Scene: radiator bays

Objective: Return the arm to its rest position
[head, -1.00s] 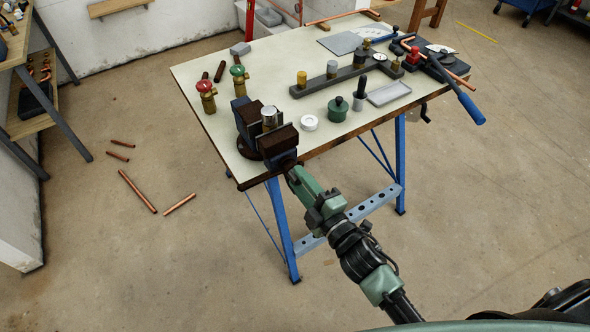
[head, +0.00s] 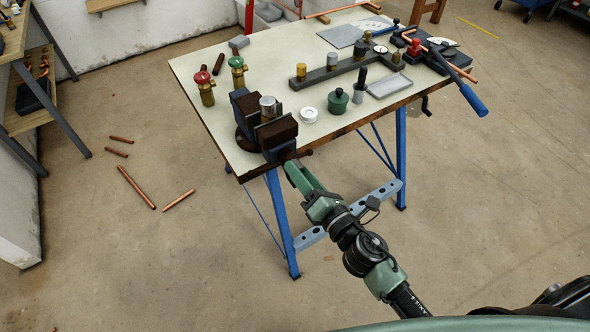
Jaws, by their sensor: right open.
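My right gripper (head: 294,170) is green and extends up from the bottom right to the front edge of the workbench (head: 225,135). It is open, with nothing seen between its fingers. Its tips are just in front of and below the dark bench vise (head: 277,140), close to the vise's front screw and bar; a small gap or contact cannot be told. A silver cylinder (head: 268,107) stands between the vise jaws. My left gripper is not in view.
Two brass valves, red-topped (head: 207,88) and green-topped (head: 238,72), stand behind the vise. A green pot (head: 338,101), white ring (head: 309,114), grey tray (head: 390,86) and blue-handled tool (head: 473,100) are farther right.

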